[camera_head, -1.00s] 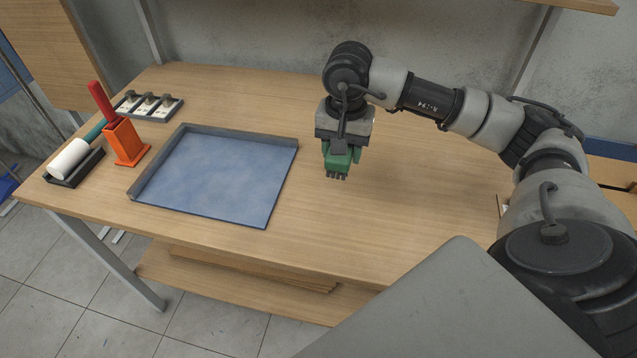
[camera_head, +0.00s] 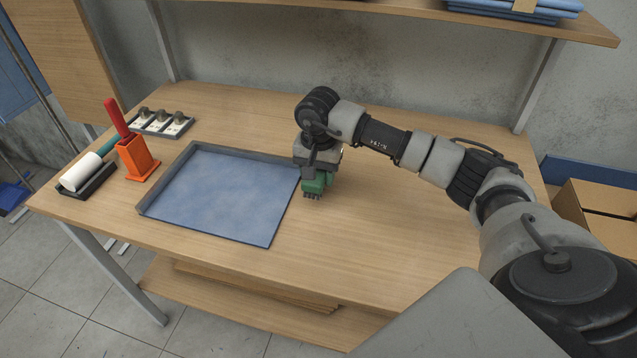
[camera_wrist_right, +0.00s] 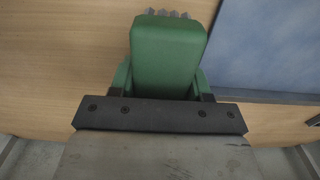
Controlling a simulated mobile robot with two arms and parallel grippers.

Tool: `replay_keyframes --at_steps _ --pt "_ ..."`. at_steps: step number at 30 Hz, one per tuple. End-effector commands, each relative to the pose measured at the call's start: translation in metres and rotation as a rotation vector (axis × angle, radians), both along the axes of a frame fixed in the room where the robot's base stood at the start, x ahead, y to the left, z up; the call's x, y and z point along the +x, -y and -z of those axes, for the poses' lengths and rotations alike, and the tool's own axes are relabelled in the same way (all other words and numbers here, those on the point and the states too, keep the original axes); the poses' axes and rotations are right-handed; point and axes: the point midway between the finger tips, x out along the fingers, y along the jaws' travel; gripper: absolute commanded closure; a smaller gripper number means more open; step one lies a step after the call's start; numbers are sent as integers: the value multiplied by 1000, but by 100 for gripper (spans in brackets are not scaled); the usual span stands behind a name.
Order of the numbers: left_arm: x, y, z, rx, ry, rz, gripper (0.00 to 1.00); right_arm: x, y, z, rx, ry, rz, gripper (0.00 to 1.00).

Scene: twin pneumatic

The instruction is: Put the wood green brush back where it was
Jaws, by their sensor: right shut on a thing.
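The green brush (camera_head: 313,188) is in my right gripper (camera_head: 316,178), above the wooden table just beside the right edge of the blue-floored tray. In the right wrist view the brush (camera_wrist_right: 167,55) is a green block with grey bristle tufts at its far end. The right gripper (camera_wrist_right: 163,85) is shut on it, with its fingers at the two sides. The brush hangs with its tufts pointing down in the head view; whether they touch the table I cannot tell. My left gripper is not in view.
The blue-floored tray (camera_head: 220,197) lies mid-table. To its left are an orange holder (camera_head: 137,160) with a red-handled tool (camera_head: 117,118), a white roller (camera_head: 80,172) on a black rest, and a grey rack (camera_head: 160,123) with metal knobs. The table's right part is clear.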

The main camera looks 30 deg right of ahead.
Motion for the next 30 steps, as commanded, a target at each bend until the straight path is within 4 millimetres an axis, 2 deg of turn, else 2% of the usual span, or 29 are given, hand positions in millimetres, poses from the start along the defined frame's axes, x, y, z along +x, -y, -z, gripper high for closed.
replay_keyframes --at_steps 8,19,20,24,30 --pt "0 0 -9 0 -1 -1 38 -1 0 35 1 -3 0 75" --pt "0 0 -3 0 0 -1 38 -1 0 42 0 0 0 75" --pt "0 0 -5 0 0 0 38 -1 0 40 0 0 0 48" --pt "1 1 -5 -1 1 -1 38 -1 0 40 0 0 0 27" --pt "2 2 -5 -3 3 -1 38 -1 0 40 0 0 -1 27"
